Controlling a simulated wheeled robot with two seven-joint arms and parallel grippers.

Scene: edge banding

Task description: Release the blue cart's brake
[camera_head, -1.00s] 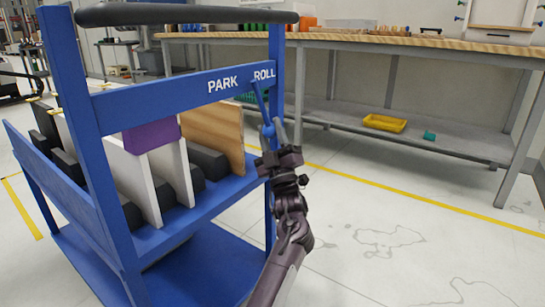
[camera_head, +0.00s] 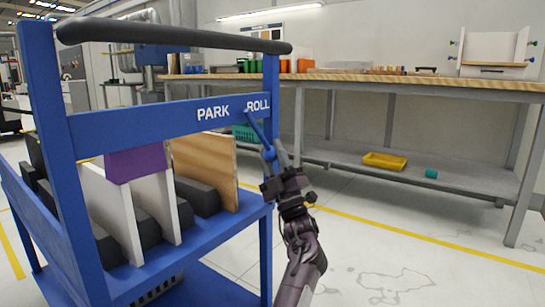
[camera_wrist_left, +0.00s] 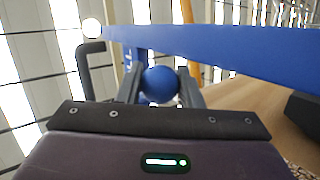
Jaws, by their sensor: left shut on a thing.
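The blue cart (camera_head: 120,130) stands at the left in the head view, with a crossbar (camera_head: 170,117) lettered PARK and ROLL. A blue brake lever (camera_head: 257,128) slants from near the ROLL word down to a ball knob (camera_head: 269,154). My left gripper (camera_head: 275,160) is shut on the knob at the cart's right side. In the left wrist view the blue knob (camera_wrist_left: 159,84) sits between the two fingers of my left gripper (camera_wrist_left: 160,90). My right gripper is not in view.
The cart carries white boards (camera_head: 110,210), a wooden board (camera_head: 205,165) and a purple block (camera_head: 135,162). A workbench (camera_head: 400,82) stands behind it, with a yellow tray (camera_head: 385,161) on its lower shelf. The floor at the right is clear.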

